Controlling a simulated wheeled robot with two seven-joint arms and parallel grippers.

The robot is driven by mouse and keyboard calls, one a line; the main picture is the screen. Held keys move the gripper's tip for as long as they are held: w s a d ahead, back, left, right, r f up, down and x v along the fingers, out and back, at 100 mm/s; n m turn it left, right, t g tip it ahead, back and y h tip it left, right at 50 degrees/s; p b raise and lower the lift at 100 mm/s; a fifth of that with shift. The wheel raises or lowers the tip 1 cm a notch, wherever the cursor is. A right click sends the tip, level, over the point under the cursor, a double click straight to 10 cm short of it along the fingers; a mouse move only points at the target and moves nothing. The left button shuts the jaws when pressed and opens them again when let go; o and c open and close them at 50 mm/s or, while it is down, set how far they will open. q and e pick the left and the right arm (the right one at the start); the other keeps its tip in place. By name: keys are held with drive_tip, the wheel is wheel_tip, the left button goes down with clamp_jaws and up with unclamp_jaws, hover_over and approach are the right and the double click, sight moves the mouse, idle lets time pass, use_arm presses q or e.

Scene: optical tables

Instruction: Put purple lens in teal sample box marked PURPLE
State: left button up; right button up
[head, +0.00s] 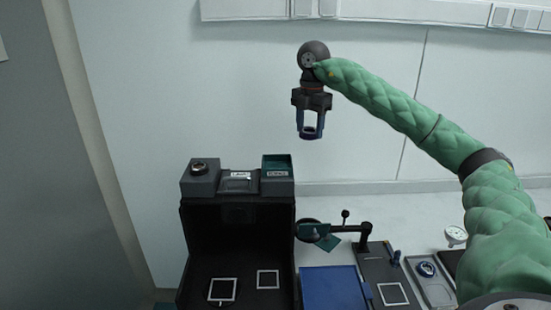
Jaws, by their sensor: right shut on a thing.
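My right gripper (311,128) hangs from the green arm and points down in front of the white wall. It is shut on a small dark ring-shaped lens (311,133) with a bluish-purple tint, held between its fingertips. The teal sample box (277,162) stands below and to the left of it, at the right end of a row on top of a dark housing. Its front carries a white label, too small to read for sure. The lens is in the air, clear of the box. My left gripper is not in view.
A grey box with a dark ring (199,167) on it and a middle box (240,182) stand beside the teal one. The dark housing (238,240) is open in front. A blue pad (335,290), a post with a black arm (364,236) and a tray with a round part (427,269) lie right.

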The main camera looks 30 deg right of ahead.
drive_tip(key=w+a+f, duration=0.1)
drive_tip(key=w+a+f+p, duration=0.1)
drive_tip(key=a, duration=0.1)
drive_tip(key=a+f, duration=0.1)
drive_tip(key=a, duration=0.1)
drive_tip(key=shift+w+a+f+p, duration=0.1)
drive_tip(key=shift+w+f+p, duration=0.2)
drive_tip(key=shift+w, duration=0.1)
drive_tip(key=a, duration=0.1)
drive_tip(key=a+f+p, duration=0.1)
drive_tip(key=a+f, duration=0.1)
drive_tip(key=shift+w+a, duration=0.25)
drive_tip(key=shift+w, duration=0.15)
drive_tip(key=shift+a+f, duration=0.1)
drive_tip(key=shift+f, duration=0.25)
drive_tip(key=shift+w+f+p, duration=0.15)
drive_tip(key=shift+f+p, duration=0.2)
drive_tip(key=shift+f, duration=0.1)
drive_tip(key=shift+f+p, duration=0.7)
drive_tip(key=shift+f, duration=0.6)
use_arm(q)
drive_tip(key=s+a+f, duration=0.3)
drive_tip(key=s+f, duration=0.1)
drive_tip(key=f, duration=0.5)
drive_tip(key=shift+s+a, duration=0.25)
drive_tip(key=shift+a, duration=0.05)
use_arm(e)
drive_tip(key=shift+f, duration=0.15)
